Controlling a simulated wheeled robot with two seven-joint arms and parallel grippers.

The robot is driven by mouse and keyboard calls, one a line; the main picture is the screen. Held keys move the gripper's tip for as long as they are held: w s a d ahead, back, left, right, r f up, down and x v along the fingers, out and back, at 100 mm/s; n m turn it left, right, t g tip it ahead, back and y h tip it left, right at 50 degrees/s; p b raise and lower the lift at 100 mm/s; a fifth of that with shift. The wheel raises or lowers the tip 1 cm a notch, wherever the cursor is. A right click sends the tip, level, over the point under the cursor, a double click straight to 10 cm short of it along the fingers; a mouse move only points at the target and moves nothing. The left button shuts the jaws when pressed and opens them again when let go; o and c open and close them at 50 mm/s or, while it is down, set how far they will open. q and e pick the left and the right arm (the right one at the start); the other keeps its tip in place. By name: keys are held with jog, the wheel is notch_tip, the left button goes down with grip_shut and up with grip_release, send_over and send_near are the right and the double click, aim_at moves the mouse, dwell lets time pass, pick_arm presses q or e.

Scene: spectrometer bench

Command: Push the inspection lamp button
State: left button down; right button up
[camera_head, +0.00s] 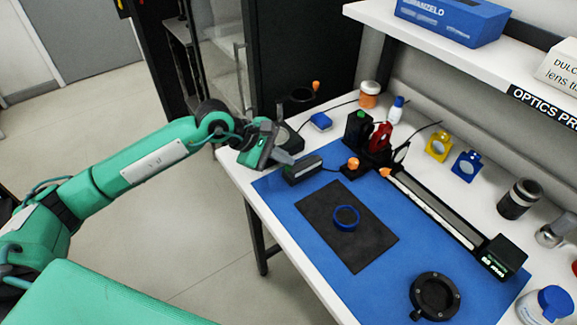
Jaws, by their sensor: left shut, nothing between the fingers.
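My left gripper (285,157) is shut and empty at the far left corner of the bench, its tips pointing right. It is just left of and above a small black box (303,171); I cannot tell whether they touch. A dark round-based device (289,138) stands right behind the gripper and is partly hidden by it. It may be the inspection lamp, with a dark head (297,98) above, but I cannot make out a button. My right gripper is not in view.
A blue mat (285,195) covers much of the white bench, with a black pad (350,248) and blue ring (346,218). A shelf (440,45) overhangs behind.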

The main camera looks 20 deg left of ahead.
pick_arm(q)
jog(key=shift+s+a+f, duration=0.1)
jog(key=shift+a+f, duration=0.05)
jog(key=shift+f, duration=0.55)
jog(key=shift+s+a+f+b, duration=0.1)
jog(key=shift+a+f+b, duration=0.1)
jog(key=shift+b, duration=0.2)
jog(key=shift+a, duration=0.2)
jog(key=shift+r, duration=0.1)
jog(key=shift+d, duration=0.1)
jog(key=shift+w+d+r, duration=0.35)
jog(key=shift+d+r, duration=0.35)
jog(key=shift+r, duration=0.15)
